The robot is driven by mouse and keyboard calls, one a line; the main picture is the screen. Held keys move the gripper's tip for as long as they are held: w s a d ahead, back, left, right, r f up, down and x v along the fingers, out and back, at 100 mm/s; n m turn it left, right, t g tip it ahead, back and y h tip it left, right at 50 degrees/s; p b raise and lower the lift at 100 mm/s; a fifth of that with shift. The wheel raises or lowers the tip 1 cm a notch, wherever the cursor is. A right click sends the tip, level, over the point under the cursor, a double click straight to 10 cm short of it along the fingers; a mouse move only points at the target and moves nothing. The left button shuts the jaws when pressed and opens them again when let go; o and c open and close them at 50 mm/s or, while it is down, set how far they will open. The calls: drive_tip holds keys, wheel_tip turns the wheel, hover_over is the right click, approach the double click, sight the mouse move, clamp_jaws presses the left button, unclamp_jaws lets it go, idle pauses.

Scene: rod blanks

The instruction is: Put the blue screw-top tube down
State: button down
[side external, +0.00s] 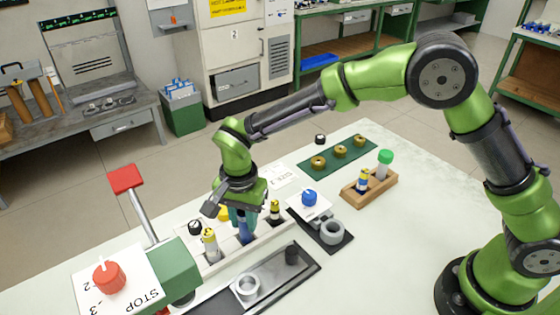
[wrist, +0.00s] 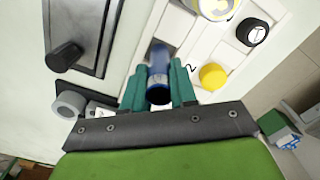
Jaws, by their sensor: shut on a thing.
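The blue tube (side external: 244,231) is upright between the fingers of my gripper (side external: 241,213), at the white rack (side external: 262,240). In the wrist view the blue tube (wrist: 158,72) sits between the two teal fingers (wrist: 158,88), which press on it from both sides. Its near end looks dark and round, with no cap seen on it. Its far end is at a dark slot of the rack; I cannot tell whether it touches the slot's floor.
Yellow-labelled tubes stand in the rack on both sides, one left (side external: 210,244) and one right (side external: 275,209). A black cap (side external: 195,227) and yellow cap (wrist: 213,75) lie beside it. A grey tray (side external: 265,280) is in front, a wooden holder (side external: 370,190) at right, a stop button (side external: 108,277) at left.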

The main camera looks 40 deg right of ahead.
drive_tip(key=shift+f, duration=0.15)
drive_tip(key=c, duration=0.9)
unclamp_jaws()
wheel_tip(320, 180, up, 12)
drive_tip(key=s+d+r+n+t+y, duration=0.1)
drive_tip(key=s+d+r+n, duration=0.1)
drive_tip(key=d+r, duration=0.55)
drive_tip(key=s+d+n+t+y, duration=0.1)
drive_tip(key=s+d+n+t, duration=0.3)
drive_tip(key=s+d, duration=1.1)
drive_tip(key=shift+s+d+r+n+t, duration=0.2)
drive_tip(key=shift+d+n+t, duration=0.2)
drive_tip(key=shift+t, duration=0.7)
drive_tip(key=shift+a, duration=0.1)
